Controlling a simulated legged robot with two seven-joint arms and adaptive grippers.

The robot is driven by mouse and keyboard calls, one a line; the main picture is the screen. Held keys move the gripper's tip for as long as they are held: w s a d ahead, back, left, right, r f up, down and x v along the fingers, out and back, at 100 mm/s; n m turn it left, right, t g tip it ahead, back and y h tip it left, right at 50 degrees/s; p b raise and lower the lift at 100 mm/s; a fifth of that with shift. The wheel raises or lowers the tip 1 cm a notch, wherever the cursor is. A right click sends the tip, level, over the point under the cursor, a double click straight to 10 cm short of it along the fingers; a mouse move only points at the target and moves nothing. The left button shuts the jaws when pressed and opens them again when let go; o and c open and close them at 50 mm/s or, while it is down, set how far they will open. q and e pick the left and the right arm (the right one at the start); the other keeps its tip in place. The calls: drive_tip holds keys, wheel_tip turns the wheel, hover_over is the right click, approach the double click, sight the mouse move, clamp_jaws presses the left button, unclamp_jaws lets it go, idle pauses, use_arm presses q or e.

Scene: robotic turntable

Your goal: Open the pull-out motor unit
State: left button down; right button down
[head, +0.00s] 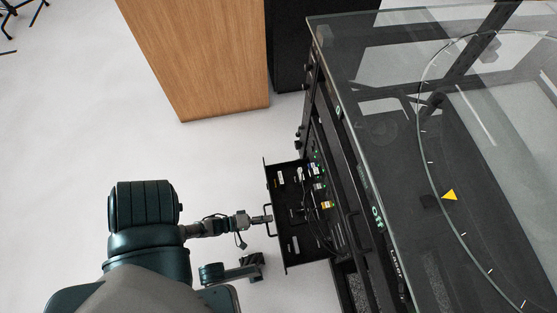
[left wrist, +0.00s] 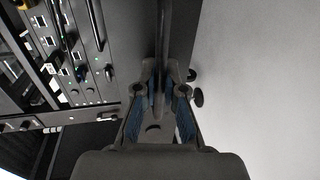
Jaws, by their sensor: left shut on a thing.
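The pull-out motor unit (head: 280,245) is a black drawer that stands out from the left side of the dark turntable cabinet. Its open top shows cables, connectors and small labels. A thin bar handle (head: 270,231) is on its outer front panel. My left gripper (head: 262,219) comes in from the left and is shut on this handle. In the left wrist view the dark handle bar (left wrist: 164,35) runs between the blue-padded fingers of my left gripper (left wrist: 161,92).
The turntable's glass top (head: 385,75) covers the upper right, with a round scale and yellow triangle below it. A wooden cabinet (head: 205,50) stands at the top. Ports and cables (left wrist: 75,65) show in the wrist view.

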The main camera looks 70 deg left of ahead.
use_arm(q)
drive_tip(key=shift+s+a+f, duration=0.1)
drive_tip(key=shift+s, duration=1.35)
drive_tip(key=shift+s+a+f, duration=0.1)
drive_tip(key=shift+s, duration=1.3)
drive_tip(key=c, duration=1.2)
unclamp_jaws()
drive_tip(key=shift+c, duration=0.2)
drive_tip(key=shift+w, duration=0.15)
drive_tip(key=v, duration=1.2)
